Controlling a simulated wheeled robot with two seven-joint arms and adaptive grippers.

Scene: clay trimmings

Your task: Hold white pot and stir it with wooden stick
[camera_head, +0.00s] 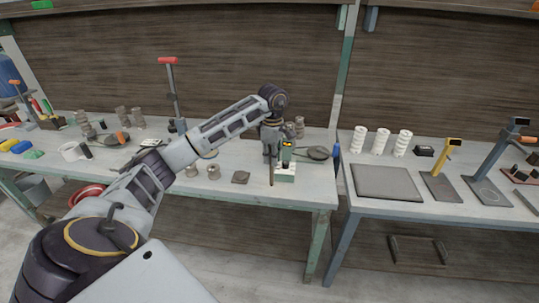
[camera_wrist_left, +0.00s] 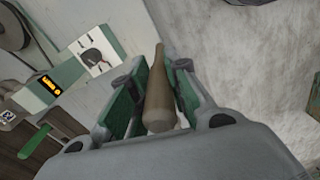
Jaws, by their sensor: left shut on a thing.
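My left gripper (camera_head: 270,152) is above the front right part of the left bench. In the left wrist view its green-padded fingers (camera_wrist_left: 156,85) are closed around a brown wooden stick (camera_wrist_left: 160,100), thick at the near end and thinner away from the camera. In the head view the stick (camera_head: 271,174) hangs down from the gripper near the bench's front edge. A small white round vessel (camera_head: 71,152), which may be the white pot, stands at the left of the bench, well apart from the gripper. My right gripper is out of view.
A green-and-white device (camera_head: 285,172) stands right beside the stick. Small grey pots (camera_head: 213,172) and a dark flat piece (camera_head: 241,177) lie left of the gripper. A tall red-handled tool (camera_head: 172,90) rises behind my arm. The second bench (camera_head: 420,204) holds white cylinders (camera_head: 381,141).

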